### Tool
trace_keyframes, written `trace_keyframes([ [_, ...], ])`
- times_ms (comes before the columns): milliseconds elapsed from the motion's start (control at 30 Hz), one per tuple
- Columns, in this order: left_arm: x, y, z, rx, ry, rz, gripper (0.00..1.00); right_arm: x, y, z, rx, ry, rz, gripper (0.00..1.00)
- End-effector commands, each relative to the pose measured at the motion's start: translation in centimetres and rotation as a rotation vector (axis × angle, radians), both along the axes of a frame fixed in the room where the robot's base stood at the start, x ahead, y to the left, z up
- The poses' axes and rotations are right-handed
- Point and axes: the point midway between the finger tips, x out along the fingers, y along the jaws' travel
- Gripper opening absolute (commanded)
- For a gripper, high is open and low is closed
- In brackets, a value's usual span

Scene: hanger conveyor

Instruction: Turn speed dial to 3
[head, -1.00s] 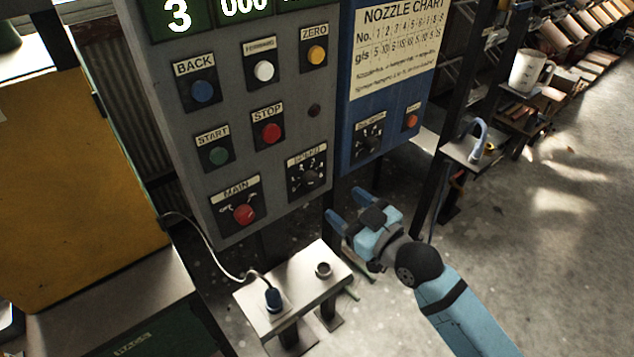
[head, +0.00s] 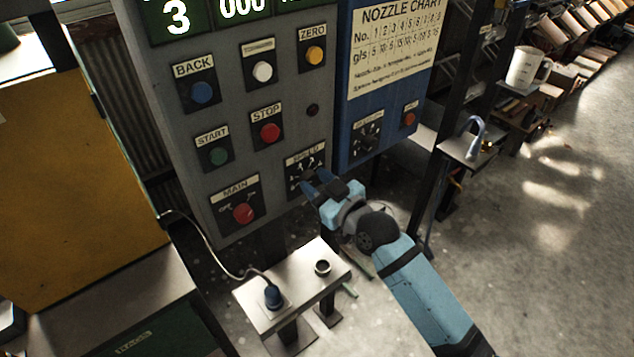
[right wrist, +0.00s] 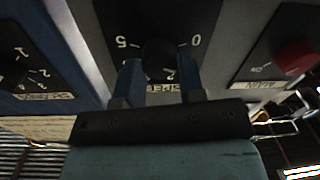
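The speed dial (head: 304,163) is a black plate with white numbers at the lower right of the grey control panel. In the head view my right gripper (head: 314,184) is in front of it and hides the knob. In the right wrist view the dial plate (right wrist: 190,18) appears upside down, with 0, 2 and 5 readable. Its black knob (right wrist: 158,53) sits between the two blue fingers of my right gripper (right wrist: 160,72). The fingers are apart, one on each side of the knob; I cannot tell whether they touch it. The knob's setting is hidden. My left gripper is out of view.
The red MAIN knob (head: 243,213) is left of the dial, and the red STOP button (head: 270,132) is above it. A blue panel (head: 345,150) with another dial (head: 368,134) stands at the right. A small metal stand (head: 290,290) is below.

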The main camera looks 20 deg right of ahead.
Motion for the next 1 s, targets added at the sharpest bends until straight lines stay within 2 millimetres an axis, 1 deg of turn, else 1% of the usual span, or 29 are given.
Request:
trace_keyframes([
  [33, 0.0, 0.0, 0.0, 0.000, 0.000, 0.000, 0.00, 0.0, 0.0, 0.0, 0.000, 0.000, 0.000, 0.16],
  [67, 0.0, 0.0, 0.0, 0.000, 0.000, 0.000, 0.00, 0.0, 0.0, 0.0, 0.000, 0.000, 0.000, 0.12],
  [267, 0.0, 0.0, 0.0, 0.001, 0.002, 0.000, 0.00, 0.0, 0.0, 0.0, 0.008, 0.004, 0.000, 0.13],
  [467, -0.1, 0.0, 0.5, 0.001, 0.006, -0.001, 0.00, 0.0, 0.0, 0.1, 0.063, 0.025, 0.000, 0.13],
  [667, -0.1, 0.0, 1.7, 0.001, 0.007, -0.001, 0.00, 0.0, -0.1, 0.3, 0.188, 0.071, 0.001, 0.13],
  [1000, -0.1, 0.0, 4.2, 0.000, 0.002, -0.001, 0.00, 0.0, -0.1, 0.2, 0.487, 0.178, 0.000, 0.13],
])
